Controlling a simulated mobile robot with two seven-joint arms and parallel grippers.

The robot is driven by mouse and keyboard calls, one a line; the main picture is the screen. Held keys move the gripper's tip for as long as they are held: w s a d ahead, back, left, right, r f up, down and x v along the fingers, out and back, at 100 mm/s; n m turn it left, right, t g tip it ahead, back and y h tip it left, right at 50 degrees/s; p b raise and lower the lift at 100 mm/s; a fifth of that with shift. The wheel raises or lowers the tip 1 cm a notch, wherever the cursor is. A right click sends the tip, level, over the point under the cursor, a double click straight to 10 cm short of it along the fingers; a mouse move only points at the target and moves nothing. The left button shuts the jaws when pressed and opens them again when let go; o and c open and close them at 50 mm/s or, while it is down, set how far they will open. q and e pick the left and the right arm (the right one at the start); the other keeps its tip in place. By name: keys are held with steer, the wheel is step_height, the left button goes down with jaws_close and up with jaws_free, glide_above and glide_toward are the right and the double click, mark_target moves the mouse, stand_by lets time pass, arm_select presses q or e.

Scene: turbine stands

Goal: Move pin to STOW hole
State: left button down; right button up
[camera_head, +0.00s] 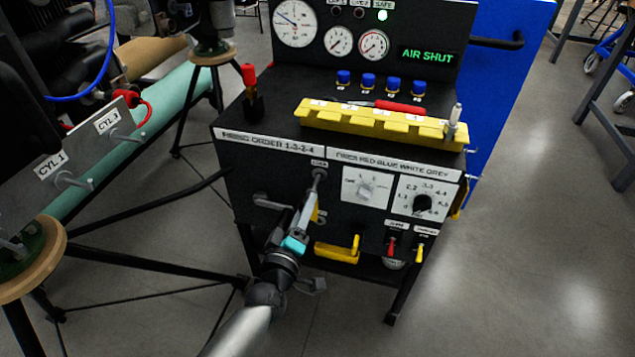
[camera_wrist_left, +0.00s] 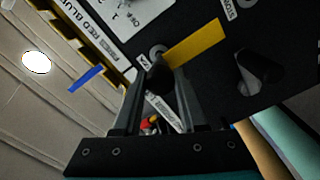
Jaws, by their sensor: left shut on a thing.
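The pin (camera_wrist_left: 158,72) is dark and sits between the fingertips of my left gripper (camera_wrist_left: 155,88), which is shut on it. It is at the round collar beside the LOCK label on the black panel; how deep it sits is hidden. In the head view my left gripper (camera_head: 314,190) reaches the panel front just below the LOCK label (camera_head: 319,162). A yellow strip (camera_wrist_left: 205,46) extends from near the pin in the wrist view. The STOW label (camera_wrist_left: 231,9) is at the top edge of the wrist view, with part of a round fitting next to it. My right gripper is out of view.
A dark lever (camera_head: 272,203) is left of my gripper. A yellow rack (camera_head: 380,122) with a red tool is on top. Pipes and stands are at the left.

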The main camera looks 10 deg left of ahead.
arm_select(q)
steer(key=shift+s+p, duration=0.35)
steer(key=shift+s, duration=1.05)
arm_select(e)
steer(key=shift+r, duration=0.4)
arm_select(q)
step_height(320, 180, down, 17)
steer(key=s+m+b, duration=0.3)
steer(key=m+b, duration=0.1)
steer(key=b, duration=0.8)
steer(key=shift+w+r+b, duration=0.1)
steer(key=shift+w+b, duration=0.7)
steer(key=shift+w, duration=1.6)
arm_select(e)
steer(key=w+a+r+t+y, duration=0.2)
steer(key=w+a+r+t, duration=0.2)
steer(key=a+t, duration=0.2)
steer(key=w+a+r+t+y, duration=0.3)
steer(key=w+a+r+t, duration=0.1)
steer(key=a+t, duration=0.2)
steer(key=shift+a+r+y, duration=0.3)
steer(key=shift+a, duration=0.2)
arm_select(q)
steer(key=shift+w, duration=0.1)
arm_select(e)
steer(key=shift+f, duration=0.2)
